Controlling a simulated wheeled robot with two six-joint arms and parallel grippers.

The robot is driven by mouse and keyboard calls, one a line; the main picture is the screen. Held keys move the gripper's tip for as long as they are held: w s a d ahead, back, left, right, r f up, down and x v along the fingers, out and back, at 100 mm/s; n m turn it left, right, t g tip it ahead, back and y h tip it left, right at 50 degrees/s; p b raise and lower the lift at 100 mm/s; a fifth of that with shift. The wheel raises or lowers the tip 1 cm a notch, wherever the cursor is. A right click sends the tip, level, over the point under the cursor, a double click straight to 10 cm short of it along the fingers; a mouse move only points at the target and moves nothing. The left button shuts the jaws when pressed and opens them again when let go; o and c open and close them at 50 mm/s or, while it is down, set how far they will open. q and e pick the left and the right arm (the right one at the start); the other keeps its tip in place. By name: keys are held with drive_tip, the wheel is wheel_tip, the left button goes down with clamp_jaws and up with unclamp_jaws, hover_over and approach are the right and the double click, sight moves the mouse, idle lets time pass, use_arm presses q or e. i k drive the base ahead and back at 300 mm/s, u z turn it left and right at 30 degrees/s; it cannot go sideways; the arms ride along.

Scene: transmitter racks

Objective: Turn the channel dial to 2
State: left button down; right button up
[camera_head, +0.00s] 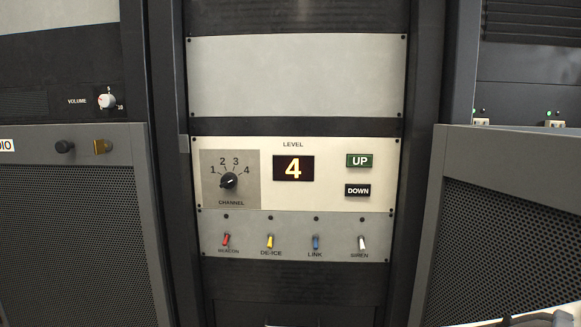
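The channel dial (229,181) is a small black round knob on a grey square plate (248,193), at the left of a pale panel. The numbers 1, 2, 3 and 4 run in an arc above it from left to right. Its pointer seems to lean to the upper right, toward 4, but the mark is too small to be sure. No gripper is near the dial. My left gripper is not in view.
Below is a row of coloured toggle switches (270,241). Mesh-fronted cabinets (75,240) stand at both sides. The space before the dial is clear.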

sight(229, 180)
drive_tip(key=z, duration=0.55)
drive_tip(key=k, duration=1.2)
drive_tip(key=u, duration=1.35)
drive_tip(key=i, duration=1)
